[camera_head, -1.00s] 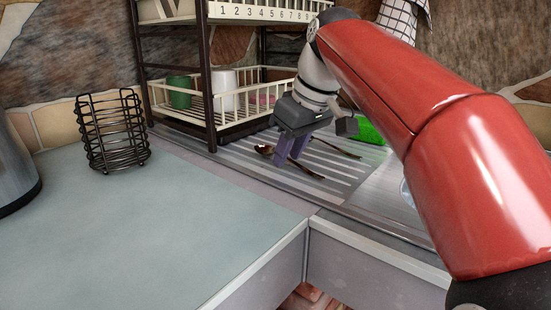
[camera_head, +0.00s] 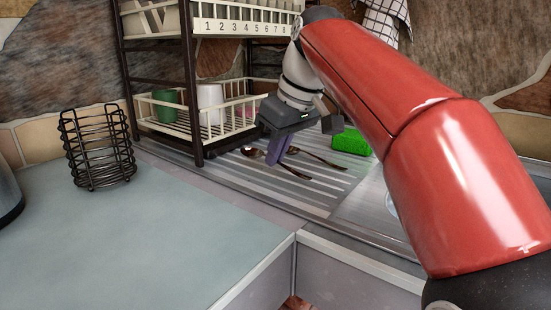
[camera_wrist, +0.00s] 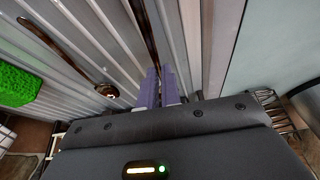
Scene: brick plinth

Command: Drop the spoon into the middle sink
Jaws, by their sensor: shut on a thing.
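Two dark spoons lie on the ridged metal draining board (camera_head: 330,198). My gripper (camera_head: 276,158) points down at the nearer spoon (camera_head: 253,152), whose bowl shows just left of the purple fingers. In the wrist view this spoon's handle (camera_wrist: 146,32) runs to the fingertips (camera_wrist: 160,76), and my gripper is shut on it. Its bowl is hidden there. The other spoon (camera_head: 322,160) lies beside it, apart from the fingers; its bowl also shows in the wrist view (camera_wrist: 107,90). I cannot make out the middle sink; my red arm covers the right side.
A dish rack (camera_head: 198,90) with a green cup (camera_head: 165,105) and a white cup (camera_head: 211,104) stands behind the gripper. A green sponge (camera_head: 352,141) lies to its right. A black wire holder (camera_head: 97,147) stands on the pale worktop (camera_head: 130,230), which is otherwise mostly clear.

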